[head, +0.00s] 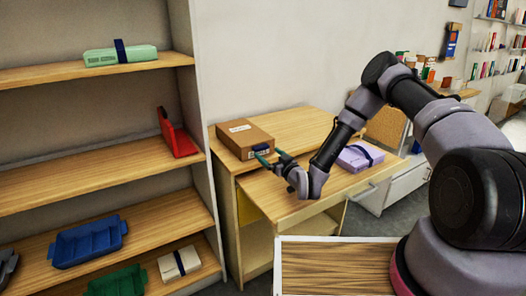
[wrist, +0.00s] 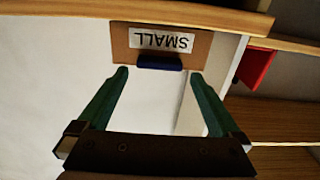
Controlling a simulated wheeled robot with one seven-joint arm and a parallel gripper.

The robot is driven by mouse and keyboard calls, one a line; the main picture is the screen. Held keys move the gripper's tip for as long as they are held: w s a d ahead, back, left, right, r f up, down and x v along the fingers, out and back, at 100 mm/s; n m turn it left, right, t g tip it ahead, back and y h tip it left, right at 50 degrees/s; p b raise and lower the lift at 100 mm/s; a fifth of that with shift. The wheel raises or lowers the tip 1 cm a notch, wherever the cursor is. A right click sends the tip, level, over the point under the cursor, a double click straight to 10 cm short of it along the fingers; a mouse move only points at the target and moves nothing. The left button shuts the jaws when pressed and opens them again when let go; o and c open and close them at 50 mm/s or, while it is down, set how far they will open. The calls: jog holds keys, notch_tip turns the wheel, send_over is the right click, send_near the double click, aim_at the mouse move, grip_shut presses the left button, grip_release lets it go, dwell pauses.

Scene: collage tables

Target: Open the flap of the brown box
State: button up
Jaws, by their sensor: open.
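The brown box (head: 240,133) is closed and sits on the left back part of the wooden desk. In the wrist view its front (wrist: 125,42) shows a white "SMALL" label, upside down, with a dark blue tab (wrist: 158,62) along the box's edge. My gripper (head: 266,158) is at the box's front right side in the head view. In the wrist view my gripper (wrist: 160,74) is open and empty, its two green fingers on either side of the tab's line. Contact with the tab cannot be told.
A lilac box (head: 357,157) with a dark blue band lies on the desk (head: 302,205) to the right, behind my forearm. A shelf unit (head: 90,180) on the left holds a green case, a red item (head: 178,135) and a blue tray (head: 88,243). The desk's front is clear.

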aim_at(263, 148)
jog(key=x, duration=0.5)
jog(key=shift+d, duration=0.1)
jog(key=shift+s, duration=0.1)
grip_shut()
jog(key=shift+r, duration=0.15)
